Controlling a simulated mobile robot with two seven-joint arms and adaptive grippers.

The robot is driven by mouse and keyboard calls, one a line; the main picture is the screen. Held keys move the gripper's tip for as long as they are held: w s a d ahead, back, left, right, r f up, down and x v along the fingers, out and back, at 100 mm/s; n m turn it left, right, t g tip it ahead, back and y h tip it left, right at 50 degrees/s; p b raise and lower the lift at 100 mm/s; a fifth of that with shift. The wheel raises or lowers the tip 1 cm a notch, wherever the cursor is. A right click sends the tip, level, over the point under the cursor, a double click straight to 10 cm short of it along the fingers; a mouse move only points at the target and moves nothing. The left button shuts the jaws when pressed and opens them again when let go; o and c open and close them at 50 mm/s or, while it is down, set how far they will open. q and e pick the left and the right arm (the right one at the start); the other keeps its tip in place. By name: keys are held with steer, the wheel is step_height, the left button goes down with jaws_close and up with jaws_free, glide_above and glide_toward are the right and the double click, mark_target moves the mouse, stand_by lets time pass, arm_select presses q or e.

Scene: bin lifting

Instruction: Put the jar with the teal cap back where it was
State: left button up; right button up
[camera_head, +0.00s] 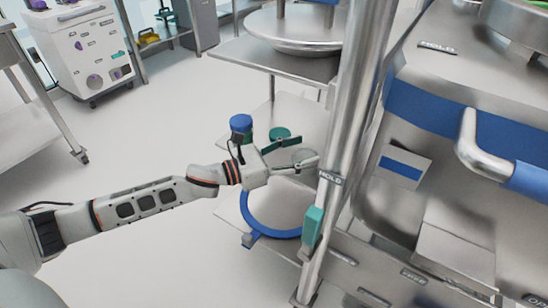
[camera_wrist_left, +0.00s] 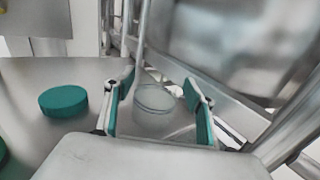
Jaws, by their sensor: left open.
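My left gripper (camera_head: 307,151) is over the small steel shelf, its teal-padded fingers apart. A clear, glassy jar (camera_head: 303,156) stands between them; in the left wrist view this jar (camera_wrist_left: 155,104) shows no teal cap, and gaps show beside the pads. A teal disc-shaped cap (camera_head: 280,133) is just beyond the fingers. In the left wrist view a flat teal disc (camera_wrist_left: 64,101) lies on the shelf left of the fingers, and I cannot tell if a jar is under it. Another teal edge (camera_wrist_left: 2,152) is cut off at the left. My right gripper is not in view.
A blue-topped cylinder (camera_head: 241,122) shows behind my left wrist. A steel post (camera_head: 345,120) rises close right of the gripper. A lower shelf has a blue ring (camera_head: 270,232). A steel machine with blue bands (camera_head: 430,110) fills the right. Open floor lies left.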

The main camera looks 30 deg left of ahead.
arm_select(q)
steer(key=p+v, duration=0.1)
steer(key=v, duration=0.9)
steer(key=shift+s, duration=0.2)
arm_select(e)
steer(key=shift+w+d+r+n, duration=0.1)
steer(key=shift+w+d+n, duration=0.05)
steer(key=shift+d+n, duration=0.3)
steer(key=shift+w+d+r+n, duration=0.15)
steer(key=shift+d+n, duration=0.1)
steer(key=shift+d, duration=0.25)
arm_select(q)
steer(key=shift+a, duration=0.1)
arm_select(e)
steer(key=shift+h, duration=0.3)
